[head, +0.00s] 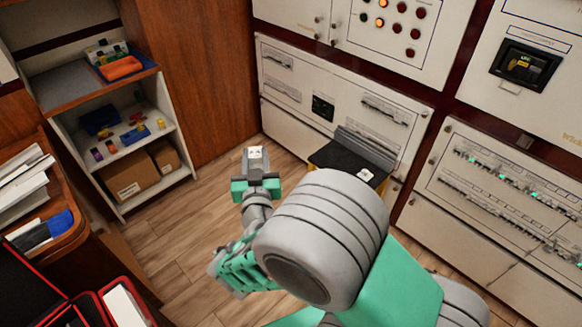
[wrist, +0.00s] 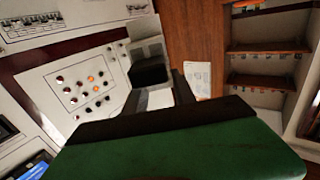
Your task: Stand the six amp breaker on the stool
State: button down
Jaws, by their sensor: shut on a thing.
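My gripper (head: 256,181) is shut on a grey breaker (head: 254,160) with a white face label, held up in the air left of the stool in the head view. Its rating is too small to read. In the wrist view the held breaker (wrist: 147,55) shows grey and black beyond the dark fingers. The low stool (head: 334,156) has a black top and stands against the cabinet at centre right, clear of the gripper. A small white patch (head: 366,175) with dark marks shows on its near right part. My arm hides some of the stool's front.
A wooden shelf unit (head: 120,205) with boxes and small coloured parts stands at the left. Panel cabinets (head: 290,95) line the back and right. A desk with papers (head: 25,185) and red-edged cases are at the lower left. Wooden floor (head: 200,235) is open between.

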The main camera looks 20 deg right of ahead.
aim_at(329, 158)
jog(key=u, duration=0.2)
jog(key=i, duration=1.55)
jog(key=u, duration=0.2)
